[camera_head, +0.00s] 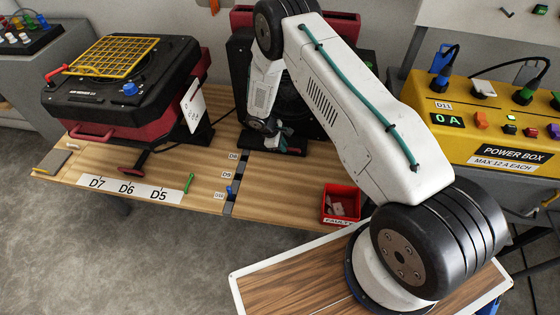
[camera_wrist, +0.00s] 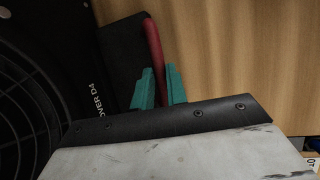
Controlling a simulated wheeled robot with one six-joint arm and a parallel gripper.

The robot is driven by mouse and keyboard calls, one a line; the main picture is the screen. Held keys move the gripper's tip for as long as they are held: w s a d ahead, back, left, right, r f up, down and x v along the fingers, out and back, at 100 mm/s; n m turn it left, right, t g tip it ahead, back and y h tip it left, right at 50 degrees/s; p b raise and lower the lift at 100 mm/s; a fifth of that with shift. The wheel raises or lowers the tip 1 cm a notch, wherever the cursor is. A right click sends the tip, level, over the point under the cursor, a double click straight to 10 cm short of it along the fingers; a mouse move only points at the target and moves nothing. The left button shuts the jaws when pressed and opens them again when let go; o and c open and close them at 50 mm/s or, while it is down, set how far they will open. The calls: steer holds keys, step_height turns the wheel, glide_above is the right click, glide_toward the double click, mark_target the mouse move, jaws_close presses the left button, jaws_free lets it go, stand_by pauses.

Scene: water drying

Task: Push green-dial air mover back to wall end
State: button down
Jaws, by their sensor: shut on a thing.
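The black and red air mover (camera_head: 240,72) stands behind my arm at the back of the wooden table, largely hidden by the arm. A small green spot, perhaps its dial, shows at its right edge. In the wrist view its black body and round grille (camera_wrist: 25,115) fill the left side, with lettering ending in "OVER D4". My gripper (camera_head: 280,143) is low at its front. In the wrist view the teal fingers (camera_wrist: 160,88) are shut around the red handle (camera_wrist: 153,42) of this mover.
Another red and black air mover with a blue dial (camera_head: 130,89) and yellow grille stands left. A green peg (camera_head: 188,182) lies by the D5 label. A red bin (camera_head: 341,203) is at the table's right, near a yellow power box (camera_head: 485,130). The table's front strip is mostly clear.

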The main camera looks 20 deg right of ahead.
steer(key=shift+w+d, duration=0.45)
steer(key=shift+w, duration=0.25)
steer(key=shift+w+d, duration=0.4)
steer(key=shift+w, duration=0.3)
steer(key=shift+w+d, duration=0.45)
steer(key=shift+w, duration=0.25)
steer(key=c, duration=1.4)
jaws_free()
steer(key=shift+a+r, duration=0.1)
steer(key=v, duration=0.7)
steer(key=shift+r, duration=0.3)
